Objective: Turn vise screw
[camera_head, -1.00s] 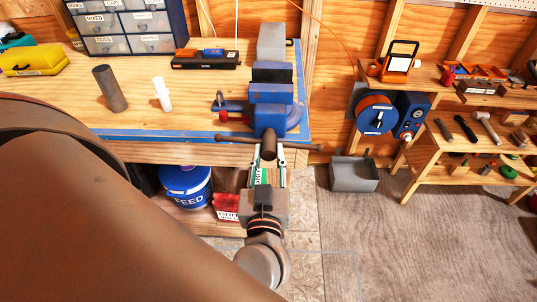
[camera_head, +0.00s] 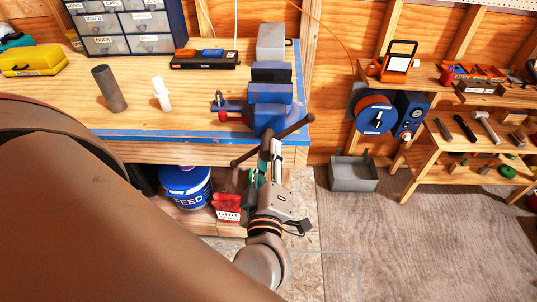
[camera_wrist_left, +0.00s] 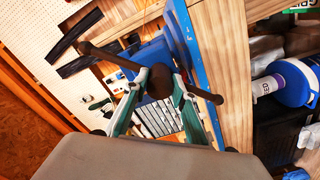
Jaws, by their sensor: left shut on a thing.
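The blue vise (camera_head: 271,94) is mounted at the front right edge of the workbench. Its dark screw head (camera_head: 268,146) sticks out toward me, with a long handle bar (camera_head: 297,127) through it. The bar slopes, right end up and left end down. My left gripper (camera_head: 270,158) is shut on the screw head, in front of the bench edge. In the left wrist view the green and white fingers sit on both sides of the screw head (camera_wrist_left: 160,80), and the handle bar (camera_wrist_left: 103,56) crosses beyond them. My right gripper is not in view.
The wooden workbench (camera_head: 150,125) holds a dark cylinder (camera_head: 109,88), a white bottle (camera_head: 162,94) and a drawer cabinet (camera_head: 125,27). A blue feed bucket (camera_head: 186,186) stands below. A grey bin (camera_head: 353,174) and a tool shelf (camera_head: 450,140) are at right.

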